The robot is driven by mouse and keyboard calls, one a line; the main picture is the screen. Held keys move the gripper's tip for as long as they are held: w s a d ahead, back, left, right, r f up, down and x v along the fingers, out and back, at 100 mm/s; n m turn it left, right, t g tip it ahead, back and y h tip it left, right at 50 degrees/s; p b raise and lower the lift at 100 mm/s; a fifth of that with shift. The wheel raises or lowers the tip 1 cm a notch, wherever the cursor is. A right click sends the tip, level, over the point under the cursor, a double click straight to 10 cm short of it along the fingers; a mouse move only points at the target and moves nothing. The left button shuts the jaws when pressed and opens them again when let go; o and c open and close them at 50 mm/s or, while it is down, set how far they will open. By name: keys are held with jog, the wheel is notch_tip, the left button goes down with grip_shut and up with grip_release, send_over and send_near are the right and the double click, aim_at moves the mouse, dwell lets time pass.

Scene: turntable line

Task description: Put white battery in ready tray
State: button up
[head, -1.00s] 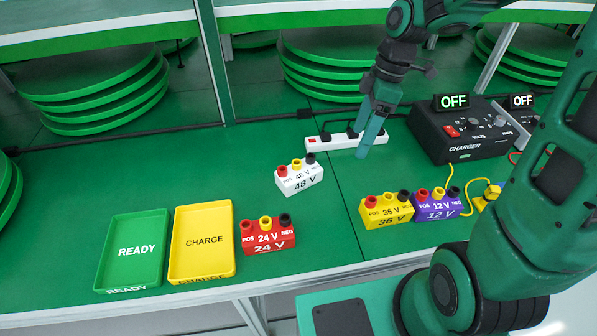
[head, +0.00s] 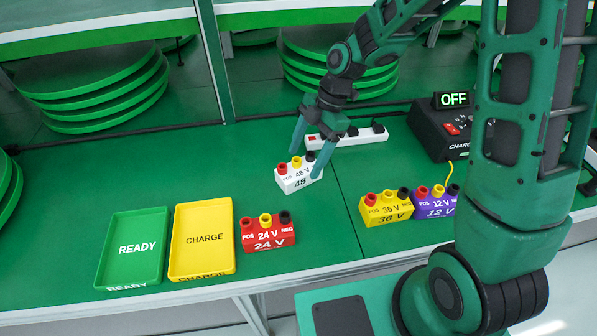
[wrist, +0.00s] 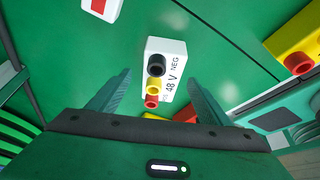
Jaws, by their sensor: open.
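The white battery (head: 299,177), marked 48 V with red, yellow and black terminals, stands on the green bench. It also shows in the wrist view (wrist: 172,50), just beyond my fingertips. My gripper (head: 308,152) is open around the battery's top, one finger to its left and one to its right, with the right finger covering part of its right end. In the wrist view my open fingers (wrist: 155,95) are apart and hold nothing. The ready tray (head: 132,247) is green, empty and lies at the left front of the bench.
The yellow charge tray (head: 203,239) lies beside the ready tray. The red 24 V battery (head: 268,234) is next to it. Yellow 36 V (head: 386,210) and purple 12 V (head: 434,203) batteries stand to the right. A white power strip (head: 350,138) and charger (head: 440,130) are behind.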

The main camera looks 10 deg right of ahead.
aim_at(299, 166)
jog(key=x, duration=0.3)
jog(key=shift+s+a+f, duration=0.15)
jog(key=shift+s+a, duration=0.1)
jog(key=shift+a, duration=0.15)
jog(key=shift+a+f, duration=0.15)
jog(key=shift+f, duration=0.3)
jog(key=shift+r, duration=0.1)
jog(key=c, duration=1.8)
